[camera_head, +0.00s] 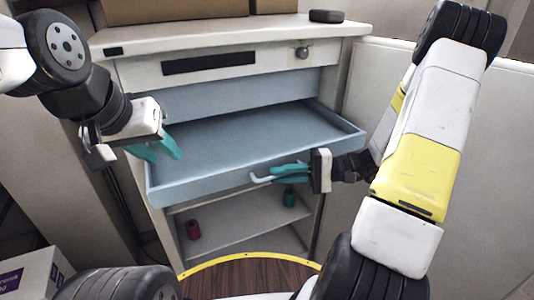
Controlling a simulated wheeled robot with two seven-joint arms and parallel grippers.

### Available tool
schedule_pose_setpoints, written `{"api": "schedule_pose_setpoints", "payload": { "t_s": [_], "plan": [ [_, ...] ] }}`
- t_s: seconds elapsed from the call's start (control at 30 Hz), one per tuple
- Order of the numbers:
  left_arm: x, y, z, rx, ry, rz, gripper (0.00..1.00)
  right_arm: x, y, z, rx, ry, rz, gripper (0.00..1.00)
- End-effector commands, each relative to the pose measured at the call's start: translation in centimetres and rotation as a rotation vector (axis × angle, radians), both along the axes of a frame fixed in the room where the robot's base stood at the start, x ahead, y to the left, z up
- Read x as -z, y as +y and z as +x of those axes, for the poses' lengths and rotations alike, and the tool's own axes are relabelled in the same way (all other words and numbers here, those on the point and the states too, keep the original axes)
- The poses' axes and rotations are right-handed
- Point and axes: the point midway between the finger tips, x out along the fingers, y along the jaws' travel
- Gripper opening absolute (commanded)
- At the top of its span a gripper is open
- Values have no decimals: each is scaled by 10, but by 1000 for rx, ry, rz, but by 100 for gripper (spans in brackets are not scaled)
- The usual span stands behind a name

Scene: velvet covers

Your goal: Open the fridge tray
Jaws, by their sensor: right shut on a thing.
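The fridge tray (240,140) is a wide, shallow light-blue drawer, pulled well out of the white cabinet and empty inside. The fingers partly cover that edge. My left gripper (160,154) is at the tray's left front corner, its teal fingers apart and holding nothing. Whether it touches the tray's left wall is unclear.
The white cabinet (215,40) has a dark strip and a round knob (302,52) above the tray. Below it, shelves hold a red spool (193,229) and a teal spool (290,197). A black round object (326,16) lies on top. A white box (30,275) stands at lower left.

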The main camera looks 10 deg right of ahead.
Motion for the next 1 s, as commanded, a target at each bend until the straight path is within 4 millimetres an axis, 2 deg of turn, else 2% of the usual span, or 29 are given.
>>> {"api": "schedule_pose_setpoints", "payload": {
  "t_s": [0.17,0.5,0.53,0.63,1.0],
  "plan": [
    [0,0,0,0,0,0,36,0,-4,-10,2,1,-1,0],
    [0,0,0,0,0,0,36,1,-4,-10,2,0,-2,0],
    [0,0,0,0,0,0,36,1,-4,-10,2,0,-2,15],
    [0,0,0,0,0,0,36,0,-4,-10,2,0,-1,33],
    [0,0,0,0,0,0,36,0,-8,-10,2,0,-1,33]
  ]
}}
